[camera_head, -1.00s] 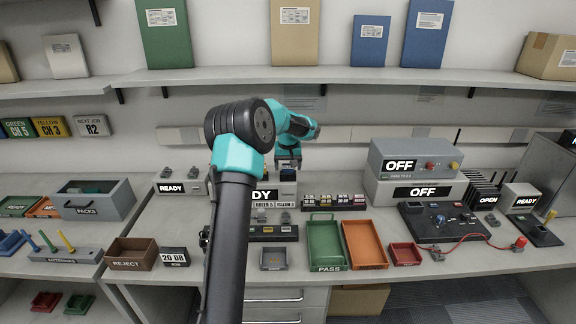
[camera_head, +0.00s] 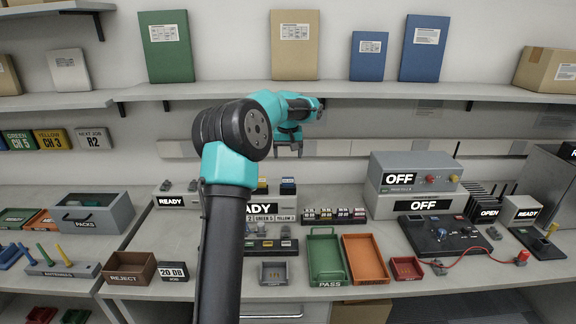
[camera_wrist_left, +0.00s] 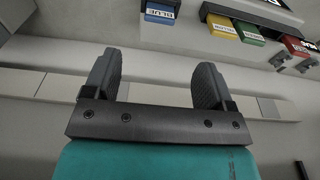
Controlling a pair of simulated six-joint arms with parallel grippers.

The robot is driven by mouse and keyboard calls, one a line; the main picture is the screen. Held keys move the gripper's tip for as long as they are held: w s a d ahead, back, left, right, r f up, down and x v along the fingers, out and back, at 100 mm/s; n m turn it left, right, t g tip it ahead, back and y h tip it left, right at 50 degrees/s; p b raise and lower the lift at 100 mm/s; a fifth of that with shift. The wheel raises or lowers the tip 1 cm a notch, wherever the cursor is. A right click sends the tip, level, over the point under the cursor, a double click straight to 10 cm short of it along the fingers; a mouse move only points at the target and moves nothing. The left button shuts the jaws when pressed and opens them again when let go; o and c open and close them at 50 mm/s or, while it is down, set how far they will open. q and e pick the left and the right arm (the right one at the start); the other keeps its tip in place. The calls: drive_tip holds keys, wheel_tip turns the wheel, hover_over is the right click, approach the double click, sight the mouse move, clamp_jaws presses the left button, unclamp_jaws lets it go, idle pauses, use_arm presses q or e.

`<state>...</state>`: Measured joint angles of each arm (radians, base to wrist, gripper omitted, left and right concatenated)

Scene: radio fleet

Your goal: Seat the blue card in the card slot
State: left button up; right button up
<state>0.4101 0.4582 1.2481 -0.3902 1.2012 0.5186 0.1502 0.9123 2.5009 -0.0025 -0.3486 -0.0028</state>
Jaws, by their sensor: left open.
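The blue card (camera_head: 288,187) stands upright at the back of the middle bench, just right of the READY sign (camera_head: 260,208). A small blue block labelled BLUE also shows at the top of the left wrist view (camera_wrist_left: 161,12). My left gripper (camera_head: 289,151) is open and empty, raised above and behind the blue card and apart from it. Its two spread fingers (camera_wrist_left: 155,82) frame bare wall in the wrist view. How deep the card sits in a slot cannot be told. My right gripper is not in view.
Yellow (camera_wrist_left: 222,27) and green (camera_wrist_left: 248,33) cards show in the wrist view. A green PASS tray (camera_head: 326,257), an orange tray (camera_head: 365,260) and a REJECT box (camera_head: 130,267) line the bench front. Grey OFF units (camera_head: 416,170) stand right. The shelf edge (camera_head: 400,96) is above the gripper.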

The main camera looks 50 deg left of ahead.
use_arm(q)
drive_tip(key=r, duration=0.5)
drive_tip(key=shift+s+d+r, duration=0.25)
idle(0.6)
